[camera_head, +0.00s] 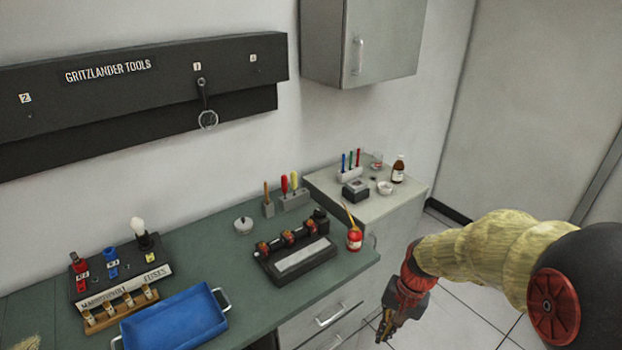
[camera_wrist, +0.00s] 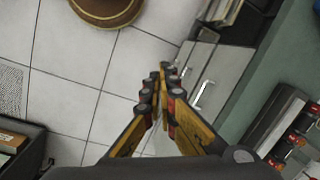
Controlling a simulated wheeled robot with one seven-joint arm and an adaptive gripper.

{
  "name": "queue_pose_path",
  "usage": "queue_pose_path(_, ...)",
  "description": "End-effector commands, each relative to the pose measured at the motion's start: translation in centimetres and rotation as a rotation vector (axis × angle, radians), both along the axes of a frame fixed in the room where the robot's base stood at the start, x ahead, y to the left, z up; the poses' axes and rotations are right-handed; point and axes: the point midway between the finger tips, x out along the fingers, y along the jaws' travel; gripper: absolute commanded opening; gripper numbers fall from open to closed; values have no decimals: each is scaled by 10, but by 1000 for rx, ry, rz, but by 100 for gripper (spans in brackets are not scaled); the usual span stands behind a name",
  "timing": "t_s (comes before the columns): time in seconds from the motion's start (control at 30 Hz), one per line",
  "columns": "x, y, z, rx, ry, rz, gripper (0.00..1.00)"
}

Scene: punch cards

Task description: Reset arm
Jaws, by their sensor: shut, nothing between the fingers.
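My gripper (camera_head: 384,330) hangs at the lower right of the head view, off the right end of the green workbench, over the tiled floor. Its yellow and black fingers point down. In the wrist view the fingertips (camera_wrist: 160,72) meet and nothing is between them. My arm reaches in from the right edge of the head view, with a yellowish sleeve on it.
The green bench (camera_head: 225,270) holds a blue tray (camera_head: 172,322), a fuse box (camera_head: 122,282), a black device (camera_head: 292,250) and a red bottle (camera_head: 354,240). A wall cabinet (camera_head: 362,40) hangs above. Drawers (camera_wrist: 208,75) are close to my gripper. Floor is clear at right.

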Motion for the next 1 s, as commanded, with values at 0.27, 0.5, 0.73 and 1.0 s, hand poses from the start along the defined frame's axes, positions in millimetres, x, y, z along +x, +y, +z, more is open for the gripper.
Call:
queue_pose_path(0.27, -70, -8, 71, -103, -131, 296, 0)
queue_pose_path(0.5, -119, -14, 114, -203, -267, 408, 0)
queue_pose_path(0.73, -145, -12, 151, -266, -441, 428, 0)
queue_pose_path(1.0, -152, -8, 178, -288, -555, 429, 0)
